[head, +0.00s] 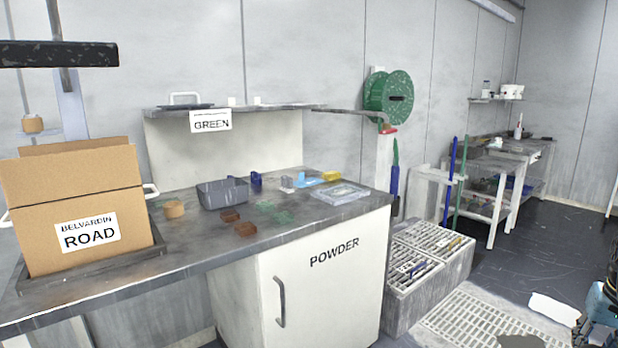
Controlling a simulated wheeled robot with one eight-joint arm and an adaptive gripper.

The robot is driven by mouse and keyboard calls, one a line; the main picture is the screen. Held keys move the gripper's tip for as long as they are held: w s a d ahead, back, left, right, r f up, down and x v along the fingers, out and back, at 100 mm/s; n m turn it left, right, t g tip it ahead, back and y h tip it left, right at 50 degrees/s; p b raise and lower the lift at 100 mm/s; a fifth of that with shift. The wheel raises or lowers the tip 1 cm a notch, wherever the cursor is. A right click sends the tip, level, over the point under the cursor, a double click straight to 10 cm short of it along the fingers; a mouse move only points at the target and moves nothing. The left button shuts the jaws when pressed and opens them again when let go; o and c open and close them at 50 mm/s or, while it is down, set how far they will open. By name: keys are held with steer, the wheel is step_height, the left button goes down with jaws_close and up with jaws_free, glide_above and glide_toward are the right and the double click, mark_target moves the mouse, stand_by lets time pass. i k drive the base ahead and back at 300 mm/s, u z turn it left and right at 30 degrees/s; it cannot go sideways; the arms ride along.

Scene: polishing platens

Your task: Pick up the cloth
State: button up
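A flat white piece (553,309) with an irregular outline lies on the dark floor at the lower right; it looks like a cloth, but I cannot be sure. A light-blue flat item (308,181) lies on the grey bench top, between a small pale block and a yellow item; it could also be a cloth. My gripper cannot be made out. Only a blue and black part shows, cut off at the lower right edge, close to the white piece in the picture.
The bench (215,258) holds a cardboard box (75,205), a grey bin (223,193), brown and green blocks, and a clear tray (340,193). Grey slotted crates (432,255) stand right of the cabinet. A floor grate (480,322) lies in front. Dark floor is open toward the back right.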

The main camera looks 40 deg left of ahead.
mark_target(333, 175)
steer(key=u, duration=0.55)
steer(key=i, duration=0.8)
steer(key=u, duration=0.6)
